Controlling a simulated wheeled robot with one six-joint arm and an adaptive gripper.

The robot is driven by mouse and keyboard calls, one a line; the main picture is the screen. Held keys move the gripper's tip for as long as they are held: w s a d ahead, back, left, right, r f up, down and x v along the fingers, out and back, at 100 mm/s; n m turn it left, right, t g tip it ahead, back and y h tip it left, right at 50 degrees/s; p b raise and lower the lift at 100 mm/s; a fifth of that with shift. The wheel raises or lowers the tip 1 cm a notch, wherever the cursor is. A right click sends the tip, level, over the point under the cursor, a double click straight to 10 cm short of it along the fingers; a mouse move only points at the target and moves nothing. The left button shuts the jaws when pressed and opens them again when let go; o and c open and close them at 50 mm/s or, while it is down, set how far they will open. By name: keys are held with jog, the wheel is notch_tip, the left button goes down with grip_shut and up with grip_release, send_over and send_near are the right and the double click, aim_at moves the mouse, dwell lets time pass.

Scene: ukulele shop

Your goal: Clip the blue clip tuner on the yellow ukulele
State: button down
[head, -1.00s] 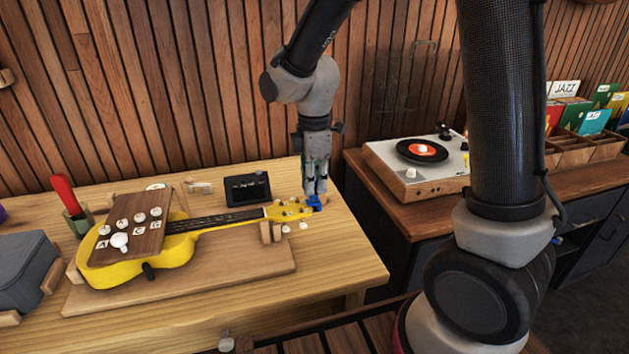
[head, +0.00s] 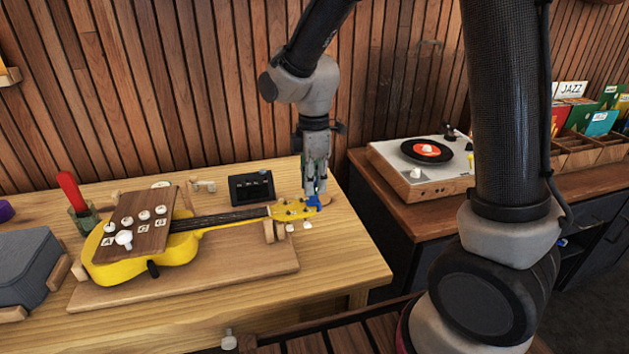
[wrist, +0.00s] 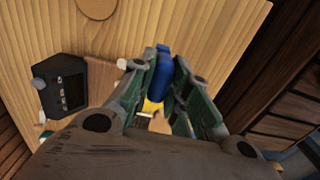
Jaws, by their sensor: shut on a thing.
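The yellow ukulele (head: 152,264) lies on a wooden board on the bench, its neck resting in a wooden support and its headstock (head: 292,210) pointing right. My gripper (head: 314,196) points down at the headstock's right end. It is shut on the blue clip tuner (head: 314,203). In the wrist view the blue clip tuner (wrist: 164,72) sits between the fingers of my gripper (wrist: 163,80), with a bit of yellow below it. The tuner is at the headstock's tip in the head view; I cannot tell whether its jaws are around the headstock.
A black small device (head: 251,187) stands behind the neck. A wooden plate with white knobs (head: 135,225) covers the ukulele's body. A grey box (head: 25,268) and a cup with a red-handled tool (head: 80,222) are at left. A turntable (head: 420,170) stands on the right cabinet.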

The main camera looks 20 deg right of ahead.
jog(key=c, duration=1.3)
grip_release()
